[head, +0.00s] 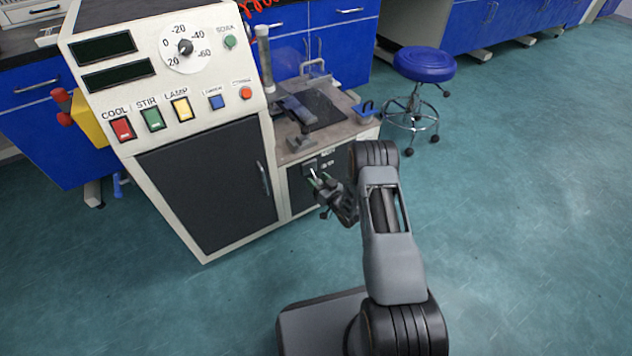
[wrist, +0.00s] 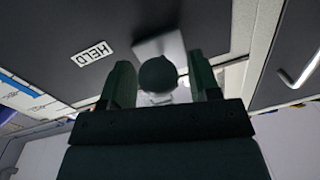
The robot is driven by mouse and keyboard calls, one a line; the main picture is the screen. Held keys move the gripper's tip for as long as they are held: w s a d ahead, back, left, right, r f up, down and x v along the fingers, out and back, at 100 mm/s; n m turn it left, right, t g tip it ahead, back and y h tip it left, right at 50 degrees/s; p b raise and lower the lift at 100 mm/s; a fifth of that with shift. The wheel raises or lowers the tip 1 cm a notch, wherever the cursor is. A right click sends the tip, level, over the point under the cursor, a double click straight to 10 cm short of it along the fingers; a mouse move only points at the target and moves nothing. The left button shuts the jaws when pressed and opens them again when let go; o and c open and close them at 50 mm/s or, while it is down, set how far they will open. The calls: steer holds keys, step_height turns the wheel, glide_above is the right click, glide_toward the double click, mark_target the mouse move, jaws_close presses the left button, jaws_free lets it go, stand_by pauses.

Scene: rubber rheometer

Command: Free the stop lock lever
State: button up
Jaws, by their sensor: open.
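The stop lock lever shows in the wrist view as a dark round knob (wrist: 157,73) in front of a light grey plate (wrist: 160,48) on a dark panel. A white label reading HELD (wrist: 95,53) sits left of it, upside down. My gripper (wrist: 159,66) is open, with one finger on each side of the knob. Gaps show between knob and fingers, and the lever's lower part is hidden.
The tall instrument cabinet (head: 205,180) with coloured switches stands left of my gripper. A worktop (head: 345,127) with a clear guard is above it. A blue stool (head: 424,66) stands behind right. A metal handle (wrist: 300,70) is at the wrist view's right. The floor at right is clear.

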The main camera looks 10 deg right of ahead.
steer(key=shift+w+a, duration=0.25)
steer(key=shift+w, duration=0.4)
jaws_close()
